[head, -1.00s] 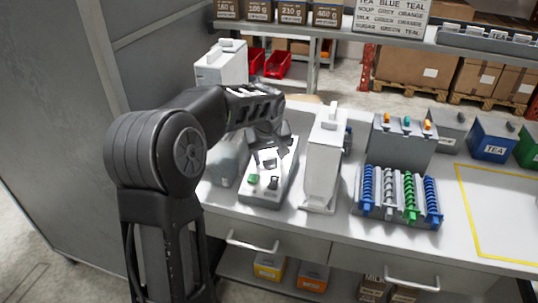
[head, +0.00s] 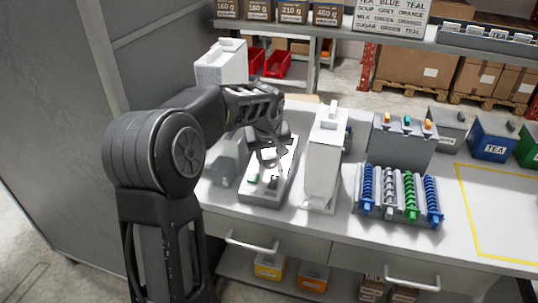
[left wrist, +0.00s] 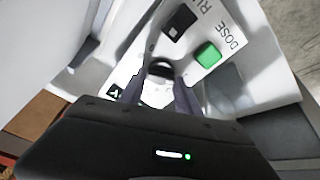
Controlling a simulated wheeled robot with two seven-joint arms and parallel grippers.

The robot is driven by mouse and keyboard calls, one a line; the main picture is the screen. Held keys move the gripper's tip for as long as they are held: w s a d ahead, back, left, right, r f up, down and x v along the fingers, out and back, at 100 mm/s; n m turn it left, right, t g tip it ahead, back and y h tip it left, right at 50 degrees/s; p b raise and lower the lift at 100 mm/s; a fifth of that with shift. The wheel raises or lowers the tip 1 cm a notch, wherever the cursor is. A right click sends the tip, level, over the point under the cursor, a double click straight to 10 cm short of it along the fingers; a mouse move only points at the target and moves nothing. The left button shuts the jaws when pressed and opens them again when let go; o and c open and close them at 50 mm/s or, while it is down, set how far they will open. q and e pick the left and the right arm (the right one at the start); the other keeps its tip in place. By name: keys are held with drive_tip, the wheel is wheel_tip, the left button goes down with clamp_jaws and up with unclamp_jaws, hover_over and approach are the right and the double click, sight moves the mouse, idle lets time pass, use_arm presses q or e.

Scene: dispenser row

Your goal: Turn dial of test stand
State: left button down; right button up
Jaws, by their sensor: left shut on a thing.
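The test stand (head: 262,196) is a light panel on the table, with a green button and a dark switch near its front end. In the left wrist view the green button (left wrist: 208,55) has the word DOSE beside it, and the dark switch (left wrist: 179,22) sits near partly cut-off lettering. The dial (left wrist: 161,68) is a dark round knob between my fingertips. My left gripper (head: 270,158) is over the panel, shut on the dial; its fingers also show in the left wrist view (left wrist: 164,82). In the head view the gripper hides the dial.
A tall white dispenser (head: 325,160) stands close to the right of the stand. Farther right is a grey unit with blue, grey and green coils (head: 400,197). A white box (head: 221,64) stands behind my arm. The yellow-outlined area (head: 505,215) is clear.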

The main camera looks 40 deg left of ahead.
use_arm(q)
drive_tip(key=m+b, duration=0.1)
drive_tip(key=m, duration=0.2)
drive_tip(key=shift+f+m+h, duration=0.1)
drive_tip(key=shift+m+h, duration=0.2)
drive_tip(key=shift+m, duration=0.1)
drive_tip(key=m+b, duration=0.1)
drive_tip(key=m, duration=0.3)
drive_tip(key=shift+m+h, duration=0.3)
drive_tip(key=shift+h, duration=0.1)
drive_tip(key=m, duration=0.4)
drive_tip(key=shift+m+h, duration=0.3)
drive_tip(key=m, duration=0.4)
drive_tip(key=shift+m+h+b, duration=0.35)
drive_tip(key=shift+m+h, duration=0.05)
drive_tip(key=c, duration=0.9)
unclamp_jaws()
